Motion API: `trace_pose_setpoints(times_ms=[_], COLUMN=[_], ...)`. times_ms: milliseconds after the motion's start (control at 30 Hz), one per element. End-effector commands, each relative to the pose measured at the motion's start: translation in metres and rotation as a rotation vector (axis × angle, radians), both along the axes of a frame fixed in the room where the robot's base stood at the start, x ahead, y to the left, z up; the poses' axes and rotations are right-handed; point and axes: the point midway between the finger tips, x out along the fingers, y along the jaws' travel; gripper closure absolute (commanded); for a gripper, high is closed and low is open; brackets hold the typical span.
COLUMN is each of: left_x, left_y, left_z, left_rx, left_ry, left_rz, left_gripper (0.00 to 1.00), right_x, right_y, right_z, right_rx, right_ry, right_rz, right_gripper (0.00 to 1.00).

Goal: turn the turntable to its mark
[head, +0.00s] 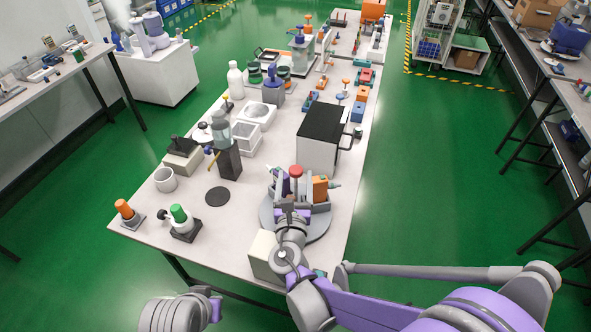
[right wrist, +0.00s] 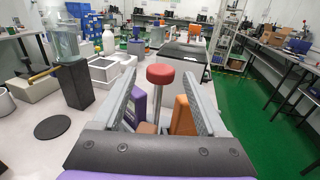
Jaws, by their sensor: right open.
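The turntable (head: 322,228) is a grey round disc near the front right edge of the white table. On it stands a grey caddy (head: 320,207) with a red-topped post (head: 296,170), a purple item (head: 285,186) and an orange item (head: 320,188). My right gripper (head: 294,200) is at the near side of the caddy. In the right wrist view its open fingers (right wrist: 158,88) flank the red knob (right wrist: 160,74) and post, with no clear contact. I cannot make out the mark. My left gripper does not show, only part of its arm at the bottom.
A cream block (head: 262,256) stands close by the turntable's near left. A black-topped box (head: 320,130) stands behind it. A flat black disc (head: 218,196) lies to the left. A green-topped device (head: 180,220) stands at the front left. Bare tabletop lies between these.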

Motion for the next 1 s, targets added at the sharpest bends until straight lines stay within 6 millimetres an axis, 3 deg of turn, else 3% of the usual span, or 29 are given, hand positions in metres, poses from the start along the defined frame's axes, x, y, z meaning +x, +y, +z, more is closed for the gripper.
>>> trace_pose_setpoints(times_ms=[200,567,1000], left_x=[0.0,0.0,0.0], left_y=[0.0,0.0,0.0], left_z=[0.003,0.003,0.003], left_rx=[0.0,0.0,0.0], left_ry=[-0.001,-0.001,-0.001], left_rz=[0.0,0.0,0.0], left_gripper=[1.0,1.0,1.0], right_x=[0.026,0.032,0.031], right_y=[-0.002,-0.002,-0.002], right_z=[0.0,0.0,0.0], right_rx=[-0.001,0.001,0.001], right_ry=[0.0,0.0,0.0], right_rz=[-0.002,-0.001,-0.001], right_gripper=[0.25,0.25,1.0])
